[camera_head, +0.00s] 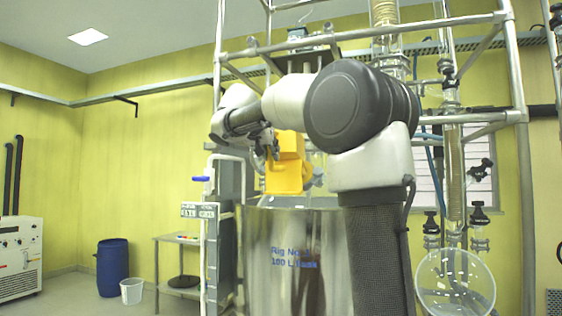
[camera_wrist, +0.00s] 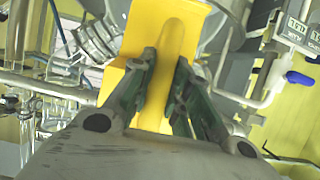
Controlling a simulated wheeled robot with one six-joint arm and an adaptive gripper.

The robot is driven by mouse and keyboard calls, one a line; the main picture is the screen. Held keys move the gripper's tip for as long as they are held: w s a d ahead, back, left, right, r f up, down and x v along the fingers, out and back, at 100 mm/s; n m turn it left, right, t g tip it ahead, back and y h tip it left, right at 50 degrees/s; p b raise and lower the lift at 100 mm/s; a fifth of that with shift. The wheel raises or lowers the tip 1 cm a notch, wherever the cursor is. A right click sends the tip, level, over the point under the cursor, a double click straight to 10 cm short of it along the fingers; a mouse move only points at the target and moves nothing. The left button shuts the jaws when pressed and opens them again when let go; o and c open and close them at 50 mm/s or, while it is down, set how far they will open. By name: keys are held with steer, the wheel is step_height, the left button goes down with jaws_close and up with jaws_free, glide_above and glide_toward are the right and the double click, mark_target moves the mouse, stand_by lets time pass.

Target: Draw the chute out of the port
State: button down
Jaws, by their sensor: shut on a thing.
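The yellow chute (camera_head: 287,168) stands above the steel vessel (camera_head: 296,262) marked Rig No. 1, with its lower end close to the vessel's top. The port is hidden, so I cannot tell whether the chute's end is in it. My gripper (camera_head: 268,160) comes at the chute from its left side in the head view, partly hidden by my arm. In the wrist view the chute (camera_wrist: 165,40) fills the upper middle, and my gripper (camera_wrist: 163,85) is shut on a raised yellow part of it, one finger on each side.
Metal frame tubes (camera_head: 517,100) surround the vessel above and to the right. A round glass flask (camera_head: 455,282) hangs at the lower right. A white pipe with a blue valve handle (camera_head: 201,179) is left of the vessel. A small table (camera_head: 170,239) and blue drum (camera_head: 113,268) stand farther left.

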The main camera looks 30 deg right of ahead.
steer(key=shift+w+d+r+y, duration=0.1)
steer(key=shift+d+r+y, duration=0.05)
steer(key=shift+r, duration=0.6)
steer(key=shift+w+d+r+y, duration=0.1)
steer(key=shift+r+y, duration=0.05)
steer(key=shift+r, duration=0.55)
steer(key=shift+s+a+r, duration=0.15)
steer(key=shift+a, duration=0.05)
stand_by(0.6)
steer(key=shift+s+a+r, duration=0.65)
steer(key=shift+a+r, duration=0.15)
steer(key=shift+r, duration=0.1)
steer(key=shift+s+a+r, duration=0.65)
steer(key=shift+a+r, duration=0.15)
steer(key=shift+r, duration=0.05)
steer(key=shift+s+a+r, duration=0.1)
steer(key=shift+r, duration=0.05)
stand_by(0.4)
steer(key=s+a+r, duration=0.2)
steer(key=s+a, duration=0.5)
steer(key=a, duration=0.2)
steer(key=shift+s+a, duration=0.3)
steer(key=shift+a, duration=0.05)
stand_by(0.5)
